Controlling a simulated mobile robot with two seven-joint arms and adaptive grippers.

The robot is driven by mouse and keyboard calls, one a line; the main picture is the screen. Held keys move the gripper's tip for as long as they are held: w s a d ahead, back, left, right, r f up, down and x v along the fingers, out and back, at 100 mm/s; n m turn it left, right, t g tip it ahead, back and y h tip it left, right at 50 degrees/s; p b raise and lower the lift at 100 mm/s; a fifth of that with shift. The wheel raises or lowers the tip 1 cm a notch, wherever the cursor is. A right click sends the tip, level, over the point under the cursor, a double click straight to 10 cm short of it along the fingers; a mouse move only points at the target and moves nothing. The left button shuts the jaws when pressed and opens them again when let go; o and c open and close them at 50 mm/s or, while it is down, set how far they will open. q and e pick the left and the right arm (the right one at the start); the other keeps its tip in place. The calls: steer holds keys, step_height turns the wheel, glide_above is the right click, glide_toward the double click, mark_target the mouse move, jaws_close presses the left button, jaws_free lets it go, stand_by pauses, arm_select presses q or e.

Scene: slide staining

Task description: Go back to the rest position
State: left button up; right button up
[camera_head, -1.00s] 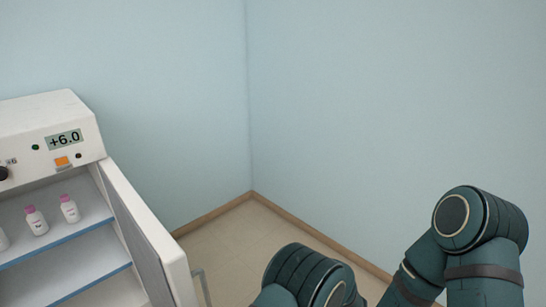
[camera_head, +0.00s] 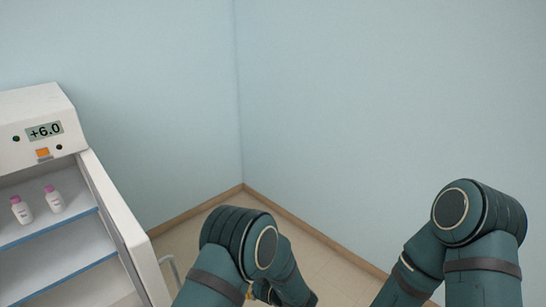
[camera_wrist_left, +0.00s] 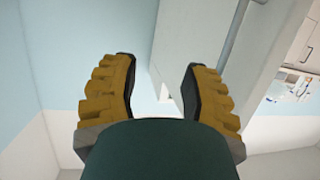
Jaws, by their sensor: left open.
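My left gripper (camera_wrist_left: 160,85) shows in the left wrist view with its two yellow-and-black fingers spread apart and nothing between them. In the head view my left arm is folded at the bottom middle, and its gripper cannot be clearly made out there. My right arm is folded at the lower right, and its gripper is out of the picture. A white cabinet (camera_head: 28,112) with a display reading +6.0 stands at the left, its door (camera_head: 125,225) open. The door's handle (camera_head: 171,268) is beside my left arm in the picture.
Two white bottles with pink caps, one left (camera_head: 21,210) and one right (camera_head: 54,200), stand on the cabinet's upper shelf (camera_head: 75,213). Pale blue walls (camera_head: 370,110) meet in a corner ahead. Bare floor (camera_head: 205,222) shows between the door and the walls.

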arm_select(q)
steer(key=s+a+f+m+g+h, duration=0.1)
steer(key=s+a+f+m+h, duration=0.3)
steer(key=f+h, duration=0.45)
steer(key=s+d+m+g+h, duration=0.2)
steer(key=s+m+g+h, duration=0.3)
steer(key=s, duration=1.3)
steer(key=shift+s+d+r+g+h, duration=0.25)
steer(key=shift+g+h, duration=0.35)
steer(key=shift+h, duration=0.45)
steer(key=shift+w, duration=0.15)
